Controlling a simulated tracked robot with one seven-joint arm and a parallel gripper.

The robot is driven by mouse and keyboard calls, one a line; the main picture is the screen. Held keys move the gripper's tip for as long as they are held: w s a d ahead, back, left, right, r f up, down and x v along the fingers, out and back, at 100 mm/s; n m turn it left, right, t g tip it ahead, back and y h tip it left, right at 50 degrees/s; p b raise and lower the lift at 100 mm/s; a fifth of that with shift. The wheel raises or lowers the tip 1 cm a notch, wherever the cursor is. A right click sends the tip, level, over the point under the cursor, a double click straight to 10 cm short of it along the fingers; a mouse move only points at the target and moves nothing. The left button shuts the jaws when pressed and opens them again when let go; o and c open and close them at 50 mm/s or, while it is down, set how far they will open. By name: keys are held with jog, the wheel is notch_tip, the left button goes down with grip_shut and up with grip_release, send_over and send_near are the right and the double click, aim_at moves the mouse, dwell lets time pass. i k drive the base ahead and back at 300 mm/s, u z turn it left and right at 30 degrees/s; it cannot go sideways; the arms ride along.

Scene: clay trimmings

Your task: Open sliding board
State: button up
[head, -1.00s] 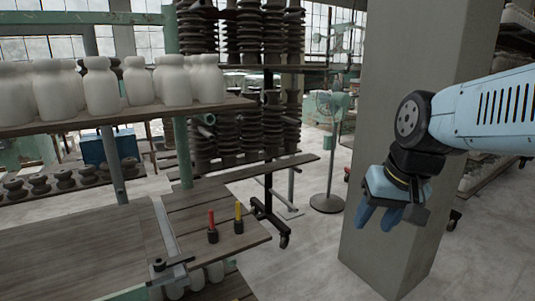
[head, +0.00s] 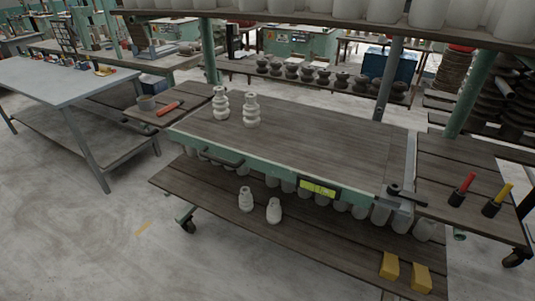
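The sliding board (head: 310,135) appears to be the wide dark wood panel in the middle of the wheeled rack. It lies flat, with a pale green front edge. A dark bar handle (head: 222,159) is on the left of that edge, and a yellow-green label (head: 318,188) is right of its middle. A metal rail (head: 409,158) runs along the board's right side, with a dark-knobbed latch (head: 405,194) at its front corner. Two white ribbed insulators (head: 251,111) stand on the board's left part. My gripper is not in view.
A lower wooden shelf (head: 335,245) juts out below, bearing white pieces and two yellow blocks (head: 389,265). Red and yellow tools (head: 463,188) stand on the right side shelf. A grey table (head: 60,82) is at left. Floor at front left is mostly clear.

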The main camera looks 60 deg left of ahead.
aim_at(337, 156)
jog(key=z, duration=1.15)
jog(key=i, duration=0.1)
jog(key=u, duration=3.5)
jog(key=k, duration=0.75)
jog(key=u, duration=0.15)
jog(key=i, duration=1.2)
jog(key=z, duration=0.2)
